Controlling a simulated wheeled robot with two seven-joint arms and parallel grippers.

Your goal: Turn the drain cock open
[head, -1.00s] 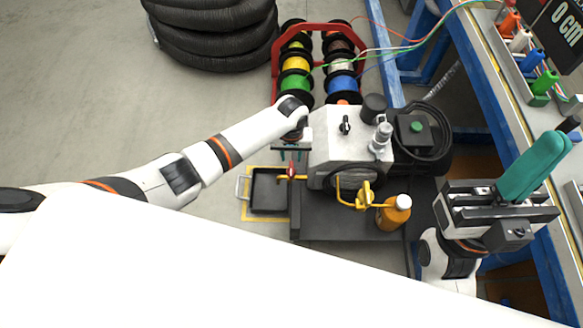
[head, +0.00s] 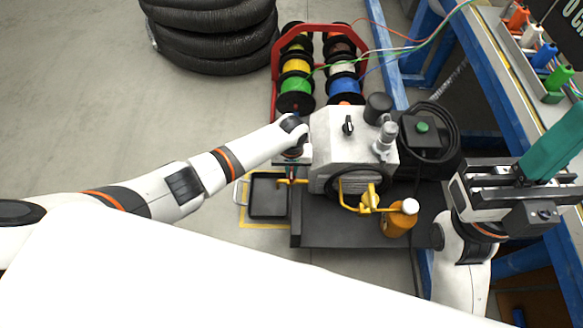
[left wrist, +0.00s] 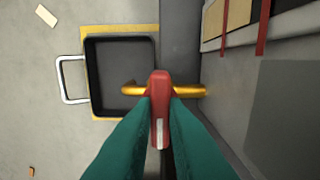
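The drain cock is a yellow brass pipe (left wrist: 190,91) with a red lever (left wrist: 160,85), seen in the left wrist view. The pipe leaves the grey machine (head: 335,165) on its left side, and its bent mouth is over the black tray. The lever lies crosswise to the pipe. My left gripper (left wrist: 160,100) has its green fingers on both sides of the lever, seemingly touching it. In the head view my left gripper (head: 292,165) hides most of the cock. My right gripper (head: 552,145) is raised at the right, its green fingers together and empty.
The black tray (head: 268,212) lies on a yellow-marked floor patch. An orange bottle (head: 398,222) and a yellow fitting (head: 368,198) are at the machine's front. Cable spools (head: 318,70) stand behind.

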